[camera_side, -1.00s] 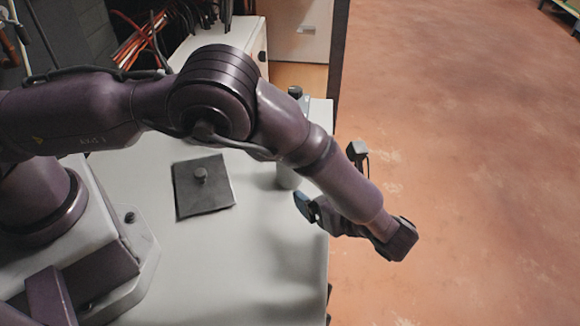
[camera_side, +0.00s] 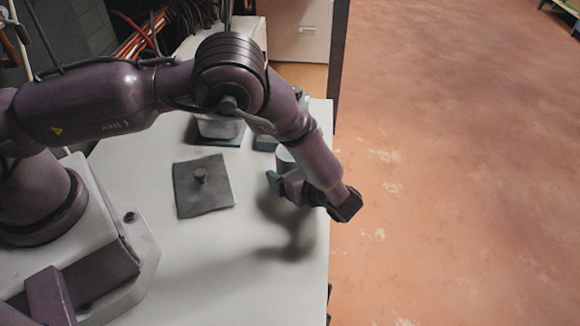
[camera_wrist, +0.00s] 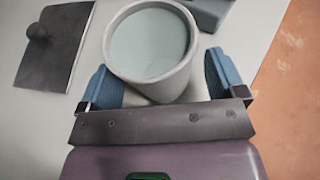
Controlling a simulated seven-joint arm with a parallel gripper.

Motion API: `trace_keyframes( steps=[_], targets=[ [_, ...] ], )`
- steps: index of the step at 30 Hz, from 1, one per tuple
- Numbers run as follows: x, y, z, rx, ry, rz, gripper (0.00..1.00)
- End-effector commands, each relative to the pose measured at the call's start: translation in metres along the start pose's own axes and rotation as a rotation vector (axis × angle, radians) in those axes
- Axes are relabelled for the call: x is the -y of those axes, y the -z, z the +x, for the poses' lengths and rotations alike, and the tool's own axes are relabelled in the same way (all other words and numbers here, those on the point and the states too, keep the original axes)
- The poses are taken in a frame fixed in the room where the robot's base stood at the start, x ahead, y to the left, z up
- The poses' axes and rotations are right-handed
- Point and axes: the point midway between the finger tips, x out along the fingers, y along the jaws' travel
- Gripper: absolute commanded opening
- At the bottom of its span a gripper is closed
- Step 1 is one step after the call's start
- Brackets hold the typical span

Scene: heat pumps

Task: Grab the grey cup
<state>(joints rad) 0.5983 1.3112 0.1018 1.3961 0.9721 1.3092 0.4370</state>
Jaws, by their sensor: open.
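The grey cup (camera_wrist: 150,45) stands upright on the table in the wrist view, with its open rim facing the camera and a pale inside. My gripper (camera_wrist: 160,80) is open, with one blue-padded finger on each side of the cup's near part. I cannot tell whether either finger touches the cup. In the side view my gripper (camera_side: 277,182) is low near the table's right edge. There the cup (camera_side: 284,160) is mostly hidden behind my arm.
A dark square plate with a knob (camera_side: 203,187) lies on the white table (camera_side: 240,280) left of the gripper. A grey container on a dark base (camera_side: 220,130) stands behind it. The table's right edge is close, with reddish floor beyond. The table's front part is clear.

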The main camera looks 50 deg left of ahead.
Motion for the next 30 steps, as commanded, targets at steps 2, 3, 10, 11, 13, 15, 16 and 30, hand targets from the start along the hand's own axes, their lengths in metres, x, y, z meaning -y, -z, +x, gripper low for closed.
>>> trace_keyframes(
  steps=[2,3,10,11,13,15,16,30],
  targets=[
    [0.0001,0.0000,-0.0002,0.000,0.000,0.000,0.90],
    [0.0001,-0.0001,-0.0002,0.000,0.000,0.000,0.90],
    [0.0002,-0.0002,-0.0006,0.000,0.000,0.000,0.41],
    [0.0002,-0.0002,-0.0006,0.000,0.001,0.000,0.34],
    [0.0005,-0.0007,-0.0007,0.001,0.001,-0.001,0.30],
    [0.0006,-0.0007,-0.0007,0.001,0.001,-0.001,0.30],
    [0.0005,-0.0007,-0.0008,0.001,0.001,-0.001,0.30],
    [0.0008,-0.0080,-0.0039,0.002,0.001,-0.001,0.30]
  ],
)
